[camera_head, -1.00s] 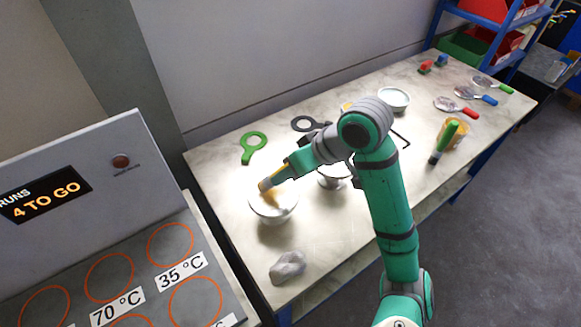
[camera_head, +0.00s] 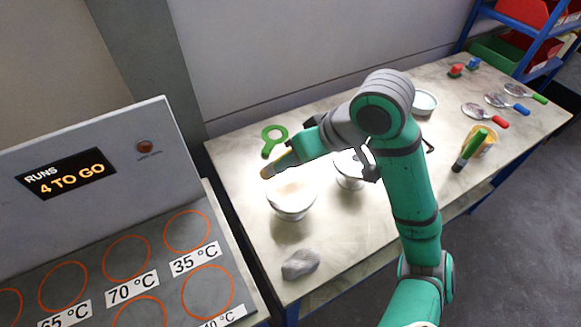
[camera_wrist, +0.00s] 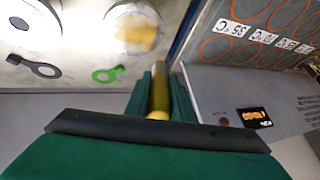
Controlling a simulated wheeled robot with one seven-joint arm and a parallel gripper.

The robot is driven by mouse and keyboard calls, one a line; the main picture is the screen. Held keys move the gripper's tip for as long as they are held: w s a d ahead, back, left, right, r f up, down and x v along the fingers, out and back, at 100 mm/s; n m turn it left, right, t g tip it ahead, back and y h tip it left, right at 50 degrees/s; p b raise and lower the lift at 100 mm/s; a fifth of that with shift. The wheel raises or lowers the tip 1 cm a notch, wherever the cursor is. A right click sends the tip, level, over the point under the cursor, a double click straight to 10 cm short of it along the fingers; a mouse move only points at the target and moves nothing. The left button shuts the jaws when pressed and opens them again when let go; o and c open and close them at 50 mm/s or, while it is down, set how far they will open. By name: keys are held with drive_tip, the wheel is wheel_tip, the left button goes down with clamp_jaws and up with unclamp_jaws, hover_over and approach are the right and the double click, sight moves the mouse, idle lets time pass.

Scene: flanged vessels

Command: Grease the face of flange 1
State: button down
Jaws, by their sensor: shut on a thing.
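A flanged vessel (camera_head: 292,203) stands on the bench, its pale upper face partly under my gripper in the head view. In the wrist view this vessel (camera_wrist: 134,30) has a yellow smear across part of its face. A second flanged vessel (camera_head: 350,172) stands to its right, partly hidden by my arm. I cannot read a number on either. My gripper (camera_head: 290,158) is shut on a yellow-brown brush-like tool (camera_wrist: 159,92), above the far edge of the first vessel. The tool's dark yellow end (camera_head: 269,171) appears clear of the face.
A green ring gasket (camera_head: 274,137) lies behind the vessel; a dark one (camera_wrist: 45,70) shows in the wrist view. A grey lump (camera_head: 300,264) lies in front. A heating panel (camera_head: 110,270) borders the left.

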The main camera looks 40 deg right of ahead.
drive_tip(key=shift+s+d+r, duration=0.15)
drive_tip(key=shift+r, duration=0.3)
drive_tip(key=shift+s+d+r, duration=0.1)
drive_tip(key=shift+r, duration=0.3)
drive_tip(key=shift+a+r, duration=0.15)
drive_tip(key=shift+r, duration=0.2)
drive_tip(key=shift+w, duration=0.15)
